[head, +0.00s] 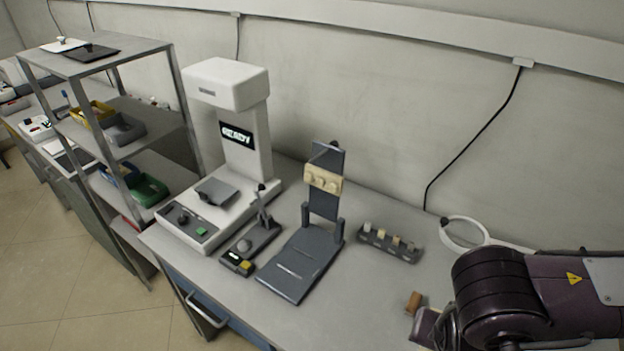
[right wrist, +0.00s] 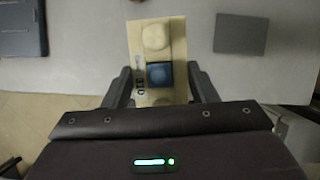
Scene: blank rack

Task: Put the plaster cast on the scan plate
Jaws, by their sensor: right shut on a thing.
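The white scanner (head: 243,140) has a lit READY display and a small grey scan plate (head: 215,192) with nothing on it. A cream cast-like piece with rounded bumps (head: 323,180) sits on the dark upright stand. My right gripper (right wrist: 160,86) is shut on a beige block with a pale rounded bump (right wrist: 157,38) and a dark blue square; I cannot tell whether this is the plaster cast. In the head view my right gripper is at lower right, mostly hidden, with a small brown block (head: 414,302) at its tip. My left gripper is not in view.
A small lever device (head: 250,245) stands between scanner and stand. A dark rack (head: 389,243) holds several small pale pieces. A white ring (head: 464,233) is near the wall. Grey shelves (head: 125,125) with trays stand at left. The front-centre table is clear.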

